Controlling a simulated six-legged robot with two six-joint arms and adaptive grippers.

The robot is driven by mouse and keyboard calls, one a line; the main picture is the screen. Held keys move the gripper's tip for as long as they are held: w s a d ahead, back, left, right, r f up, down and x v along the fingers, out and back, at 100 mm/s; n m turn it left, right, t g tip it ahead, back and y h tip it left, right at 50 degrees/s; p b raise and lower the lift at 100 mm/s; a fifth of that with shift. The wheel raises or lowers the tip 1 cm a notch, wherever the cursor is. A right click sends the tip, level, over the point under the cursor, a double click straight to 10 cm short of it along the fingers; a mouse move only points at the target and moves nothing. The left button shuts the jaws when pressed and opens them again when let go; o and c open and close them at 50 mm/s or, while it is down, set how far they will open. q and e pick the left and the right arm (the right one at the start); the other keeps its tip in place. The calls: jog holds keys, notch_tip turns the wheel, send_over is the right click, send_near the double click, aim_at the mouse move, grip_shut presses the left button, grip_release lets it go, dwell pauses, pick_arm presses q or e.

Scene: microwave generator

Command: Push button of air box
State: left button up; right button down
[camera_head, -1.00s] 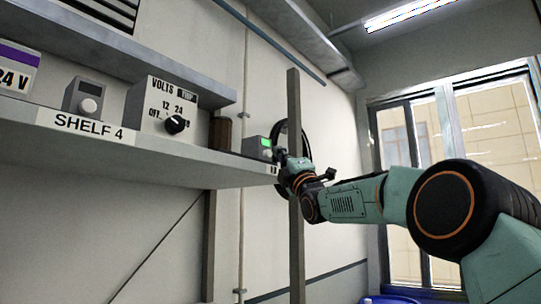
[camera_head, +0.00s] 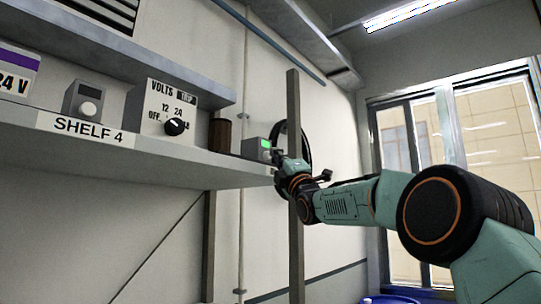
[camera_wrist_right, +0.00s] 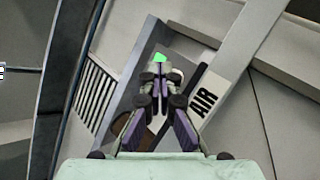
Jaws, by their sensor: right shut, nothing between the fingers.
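The air box (camera_head: 254,149) is a small grey box with a lit green part on its front, at the far end of the shelf in the head view. In the right wrist view the air box (camera_wrist_right: 136,75) lies just beyond my fingers, with the green part (camera_wrist_right: 160,57) at their tips and an AIR label (camera_wrist_right: 203,102) beside it. My right gripper (camera_head: 281,158) is shut and empty, its tips close to the front of the box. I cannot tell whether they touch it. The fingers (camera_wrist_right: 158,75) hide part of the front. My left gripper is not in view.
The shelf (camera_head: 150,152) also bears a volts box with a dial (camera_head: 165,110), a small grey box with a round knob (camera_head: 84,101) and a brown cylinder (camera_head: 220,132). A grey upright post (camera_head: 294,220) and a black wheel (camera_head: 304,143) stand close to my right gripper.

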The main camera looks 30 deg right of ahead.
jog(key=shift+w+a+p, duration=0.2)
jog(key=shift+w+p, duration=0.15)
jog(key=shift+w, duration=0.2)
dwell(0.4)
jog(key=shift+s, duration=0.1)
jog(key=shift+s+d+f+b, duration=0.15)
jog(key=shift+s+d+b, duration=0.2)
jog(key=shift+s+b, duration=0.65)
jog(key=shift+w, duration=0.1)
jog(key=s+b, duration=0.1)
jog(key=b, duration=0.1)
jog(key=s+d+b, duration=0.1)
jog(key=s, duration=0.1)
jog(key=s+d+b, duration=0.1)
jog(key=s+b, duration=0.1)
jog(key=shift+s+d+b, duration=0.15)
jog(key=shift+s+b, duration=0.05)
jog(key=shift+b, duration=0.15)
